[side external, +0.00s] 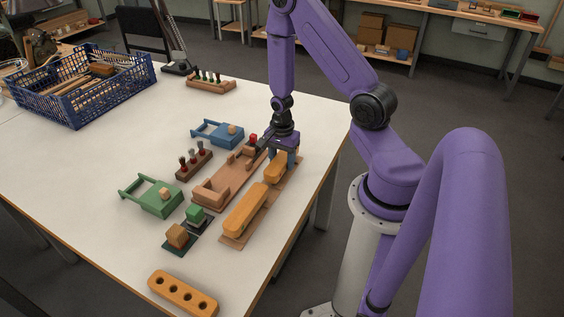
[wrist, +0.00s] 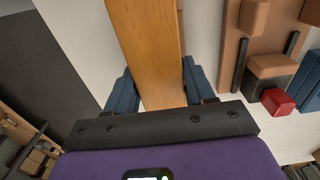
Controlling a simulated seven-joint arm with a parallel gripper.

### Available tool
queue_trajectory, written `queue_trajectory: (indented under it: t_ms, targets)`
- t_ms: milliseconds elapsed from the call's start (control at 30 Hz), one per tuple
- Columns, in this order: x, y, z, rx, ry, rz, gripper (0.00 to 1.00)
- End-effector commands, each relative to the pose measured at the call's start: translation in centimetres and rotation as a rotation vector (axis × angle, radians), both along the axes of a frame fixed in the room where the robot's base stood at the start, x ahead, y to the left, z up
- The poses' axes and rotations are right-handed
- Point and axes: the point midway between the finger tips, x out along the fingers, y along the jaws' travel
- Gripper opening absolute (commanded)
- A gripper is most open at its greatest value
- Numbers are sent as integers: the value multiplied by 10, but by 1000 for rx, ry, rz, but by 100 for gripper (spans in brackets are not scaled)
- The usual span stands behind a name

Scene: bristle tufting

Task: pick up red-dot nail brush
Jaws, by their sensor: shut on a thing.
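My gripper (side external: 284,157) is low over the right side of the table, at the far end of a flat brown board (side external: 234,240). It is shut on an orange wooden piece (side external: 272,174). In the wrist view this piece (wrist: 155,50) runs between the two blue fingers (wrist: 160,88), with its near end hidden by my gripper. No red dot shows on it, so I cannot tell whether it is the red-dot nail brush. A longer orange piece (side external: 244,211) lies on the board, nearer the camera.
Left of it is a brown wooden fixture (side external: 212,192) with a red block (side external: 253,137) at its far end. Green (side external: 160,203) and blue (side external: 222,134) fixtures stand farther left. An orange block with holes (side external: 183,294) lies at the front. A blue crate (side external: 90,95) is back left.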

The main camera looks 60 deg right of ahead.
Motion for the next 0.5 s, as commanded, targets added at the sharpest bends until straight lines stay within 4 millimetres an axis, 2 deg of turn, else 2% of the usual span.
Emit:
queue_trajectory:
  t_ms: [267, 500]
  targets:
    - [1, 0, 5, -1, -2, 0, 16]
    - [1, 0, 25, -1, -4, 1, 16]
